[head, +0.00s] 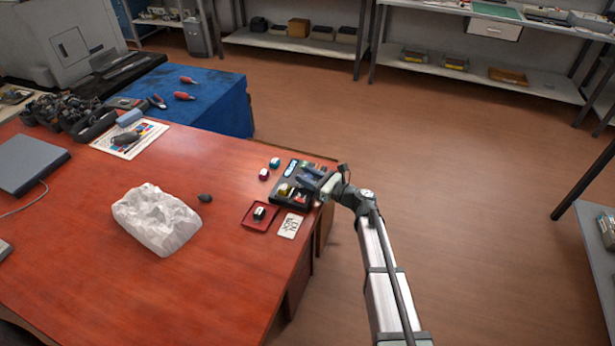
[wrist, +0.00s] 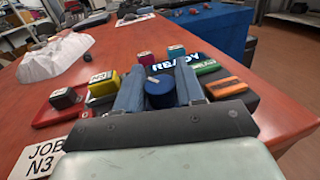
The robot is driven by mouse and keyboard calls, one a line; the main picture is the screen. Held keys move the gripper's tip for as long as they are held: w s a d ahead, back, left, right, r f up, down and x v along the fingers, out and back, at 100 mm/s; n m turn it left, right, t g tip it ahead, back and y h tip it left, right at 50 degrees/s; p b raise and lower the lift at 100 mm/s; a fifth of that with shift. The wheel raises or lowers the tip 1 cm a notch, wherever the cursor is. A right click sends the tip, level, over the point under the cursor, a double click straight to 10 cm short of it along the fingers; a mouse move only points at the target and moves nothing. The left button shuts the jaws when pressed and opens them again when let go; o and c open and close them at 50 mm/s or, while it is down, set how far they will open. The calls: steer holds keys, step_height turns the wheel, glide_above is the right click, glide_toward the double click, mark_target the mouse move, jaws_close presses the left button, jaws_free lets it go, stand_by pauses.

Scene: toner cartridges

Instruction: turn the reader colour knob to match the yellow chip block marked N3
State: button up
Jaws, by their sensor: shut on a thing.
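The reader is a dark box (head: 277,198) at the table's right edge, with a lit READY display (wrist: 172,62). My gripper (wrist: 160,86) is over it, with one finger on each side of the round blue knob (wrist: 159,92), and is shut on it. In the head view my gripper (head: 318,183) hides the knob. The yellow chip block (wrist: 103,84) marked N3 sits just left of my left finger in the wrist view; it also shows in the head view (head: 283,189). The knob's top is blue, unlike the yellow block.
A dark chip block (wrist: 66,97) sits on a red tray (head: 248,222). A JOB N3 card (head: 290,226) lies beside it. Magenta (wrist: 145,58) and teal (wrist: 176,52) chip blocks stand behind the reader. Green (wrist: 207,67) and orange (wrist: 227,87) pieces are on the right. A crumpled bag (head: 155,218) lies left.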

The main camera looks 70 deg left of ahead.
steer(key=shift+m+t+y, duration=0.4)
steer(key=shift+m+t, duration=0.1)
steer(key=shift+t, duration=0.2)
steer(key=o, duration=1)
steer(key=shift+c, duration=0.2)
steer(key=v, duration=1.3)
steer(key=shift+w+d, duration=0.25)
steer(key=shift+d, duration=0.05)
